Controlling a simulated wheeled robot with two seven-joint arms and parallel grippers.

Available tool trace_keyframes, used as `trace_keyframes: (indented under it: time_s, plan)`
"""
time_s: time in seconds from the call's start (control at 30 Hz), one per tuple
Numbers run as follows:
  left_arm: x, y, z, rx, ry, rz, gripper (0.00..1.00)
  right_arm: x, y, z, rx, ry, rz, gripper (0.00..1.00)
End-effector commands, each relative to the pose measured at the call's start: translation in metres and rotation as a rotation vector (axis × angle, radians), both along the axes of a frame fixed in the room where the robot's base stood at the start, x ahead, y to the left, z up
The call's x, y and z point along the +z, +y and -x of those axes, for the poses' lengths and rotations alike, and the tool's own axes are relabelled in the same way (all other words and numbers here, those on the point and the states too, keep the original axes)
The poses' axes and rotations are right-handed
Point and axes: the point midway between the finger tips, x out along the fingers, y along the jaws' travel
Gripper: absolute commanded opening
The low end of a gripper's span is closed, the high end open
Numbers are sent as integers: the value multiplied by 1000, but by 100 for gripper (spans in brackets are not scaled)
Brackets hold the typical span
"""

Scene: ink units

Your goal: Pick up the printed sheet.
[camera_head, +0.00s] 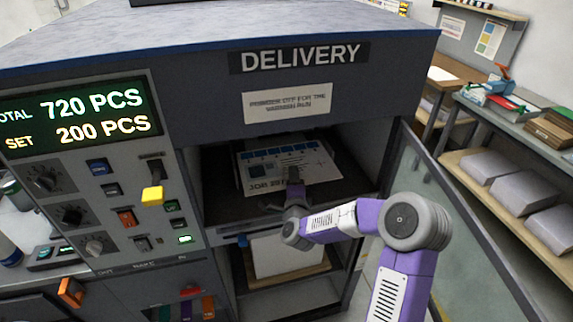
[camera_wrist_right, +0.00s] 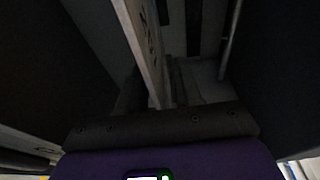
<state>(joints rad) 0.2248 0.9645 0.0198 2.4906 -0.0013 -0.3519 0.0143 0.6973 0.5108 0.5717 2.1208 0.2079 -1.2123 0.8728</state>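The printed sheet (camera_head: 282,167), white with blue blocks and dark lettering, lies in the dark delivery bay (camera_head: 222,205) of the machine. My right gripper (camera_head: 294,176) reaches into the bay at the sheet's near edge and hides part of it. In the right wrist view the sheet (camera_wrist_right: 142,45) shows nearly edge-on as a pale strip running down between the dark fingers (camera_wrist_right: 158,92). The picture is too dark to tell whether the fingers press on it. My left gripper is not in view.
An open door (camera_head: 455,220) stands right of the bay, beside my right arm. A control panel (camera_head: 110,190) with a yellow-handled lever is on the left. A lower shelf holds a white stack (camera_head: 285,253). Shelves with paper stacks (camera_head: 535,190) stand at right.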

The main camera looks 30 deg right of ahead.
Motion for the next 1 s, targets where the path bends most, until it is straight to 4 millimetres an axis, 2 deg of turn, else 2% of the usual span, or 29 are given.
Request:
trace_keyframes:
  time_s: [0.3,0.53,0.87,1.0]
  plan:
    - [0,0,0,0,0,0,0,0,-3,-6,0,-1,0,34]
    - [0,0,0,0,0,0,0,0,-2,-5,1,-1,0,0]
    - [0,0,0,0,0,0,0,1,-2,-6,1,-1,0,0]
    - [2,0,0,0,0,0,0,12,-2,-6,2,-3,3,0]
